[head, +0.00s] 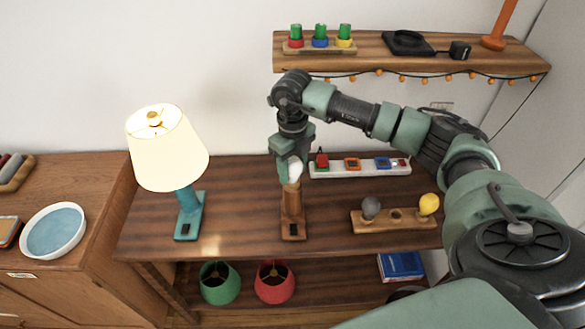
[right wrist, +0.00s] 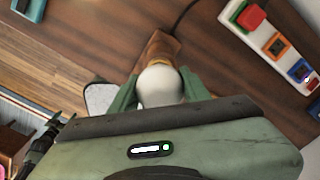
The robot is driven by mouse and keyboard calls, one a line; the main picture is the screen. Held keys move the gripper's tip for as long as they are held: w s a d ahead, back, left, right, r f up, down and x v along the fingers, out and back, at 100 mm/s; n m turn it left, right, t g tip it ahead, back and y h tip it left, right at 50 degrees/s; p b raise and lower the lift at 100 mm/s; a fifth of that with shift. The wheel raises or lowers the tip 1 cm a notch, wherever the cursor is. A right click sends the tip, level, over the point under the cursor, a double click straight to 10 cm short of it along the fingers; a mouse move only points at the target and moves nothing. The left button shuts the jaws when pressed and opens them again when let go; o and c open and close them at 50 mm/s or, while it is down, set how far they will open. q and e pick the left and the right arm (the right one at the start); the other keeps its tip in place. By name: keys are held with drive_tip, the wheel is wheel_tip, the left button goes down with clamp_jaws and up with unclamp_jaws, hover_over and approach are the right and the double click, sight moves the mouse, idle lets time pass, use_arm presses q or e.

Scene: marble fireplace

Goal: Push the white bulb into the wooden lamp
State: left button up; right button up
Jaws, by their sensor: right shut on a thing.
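The wooden lamp (head: 292,212) stands on the dark wood table, a brown post on a base with a black switch. My right gripper (head: 290,168) is directly above its top, pointing down and shut on the white bulb (head: 296,169). In the right wrist view the white bulb (right wrist: 160,88) sits between the two green fingers, in line with the wooden lamp (right wrist: 161,48). The bulb's lower end is at the top of the post; I cannot tell how deeply it is seated. My left gripper does not show in the head view.
A lit teal lamp (head: 188,215) stands at left. A white power strip (head: 345,170) lies behind right. A wooden holder (head: 380,222) with a grey bulb (head: 371,207) and a yellow bulb (head: 428,204) is at right. Green (head: 220,285) and red (head: 275,283) shades sit below.

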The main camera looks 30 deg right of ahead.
sight(292, 158)
drive_tip(key=o, duration=1.4)
wheel_tip(292, 158, up, 6)
drive_tip(key=shift+r+b, duration=0.25)
drive_tip(key=shift+b, duration=0.75)
drive_tip(key=shift+r, duration=0.6)
